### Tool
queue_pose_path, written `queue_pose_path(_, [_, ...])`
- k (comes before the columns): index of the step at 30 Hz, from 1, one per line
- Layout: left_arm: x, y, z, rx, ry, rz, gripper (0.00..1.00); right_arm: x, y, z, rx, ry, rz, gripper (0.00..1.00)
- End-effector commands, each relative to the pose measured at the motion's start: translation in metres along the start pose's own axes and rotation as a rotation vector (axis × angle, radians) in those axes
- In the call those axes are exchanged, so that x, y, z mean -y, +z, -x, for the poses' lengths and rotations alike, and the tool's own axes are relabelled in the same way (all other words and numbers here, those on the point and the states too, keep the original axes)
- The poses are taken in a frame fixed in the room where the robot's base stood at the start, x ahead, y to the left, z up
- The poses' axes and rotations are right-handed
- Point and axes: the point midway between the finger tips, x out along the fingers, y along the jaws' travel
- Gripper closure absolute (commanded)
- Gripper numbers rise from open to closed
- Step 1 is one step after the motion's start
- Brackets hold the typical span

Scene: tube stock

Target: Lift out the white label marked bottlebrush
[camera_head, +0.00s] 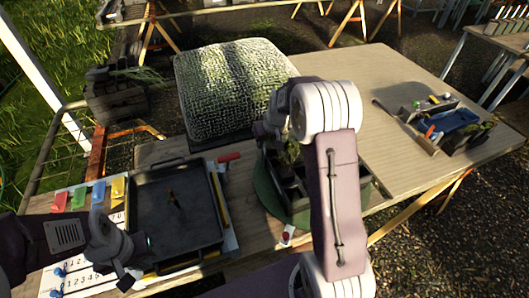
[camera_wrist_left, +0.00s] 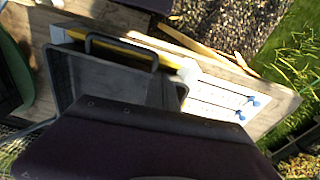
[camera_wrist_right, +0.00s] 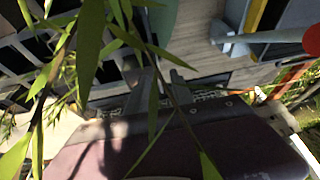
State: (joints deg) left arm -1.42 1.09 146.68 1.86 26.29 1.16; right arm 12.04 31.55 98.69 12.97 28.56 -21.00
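No label marked bottlebrush can be read in any view. A dark compartment tray (camera_head: 290,190) with green plants stands on a round green mat (camera_head: 266,190), partly hidden by my right arm. My right gripper (camera_head: 268,130) is over the far side of that tray. My left gripper (camera_head: 132,262) is at the near left corner of a dark grey tray (camera_head: 172,242). Its fingers do not show clearly in the left wrist view.
A small white tag with red (camera_head: 287,236) is at the mat's near edge. A large woven block (camera_head: 232,85) stands at the back.

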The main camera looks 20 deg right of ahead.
Motion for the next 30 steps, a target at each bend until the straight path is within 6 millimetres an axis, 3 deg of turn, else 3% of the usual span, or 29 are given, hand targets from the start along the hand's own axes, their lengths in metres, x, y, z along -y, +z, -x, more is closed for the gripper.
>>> queue_pose_path(2, [0.0000, 0.0000, 0.0000, 0.000, 0.000, 0.000, 1.00, 0.0000, 0.0000, 0.0003, 0.000, 0.000, 0.000, 0.72])
queue_pose_path(5, [0.0000, 0.0000, 0.0000, 0.000, 0.000, 0.000, 1.00, 0.0000, 0.0001, 0.0004, 0.000, 0.000, 0.000, 1.00])
queue_pose_path(30, [0.0000, 0.0000, 0.0000, 0.000, 0.000, 0.000, 1.00, -0.0001, 0.0003, 0.0005, 0.001, 0.000, 0.000, 1.00])
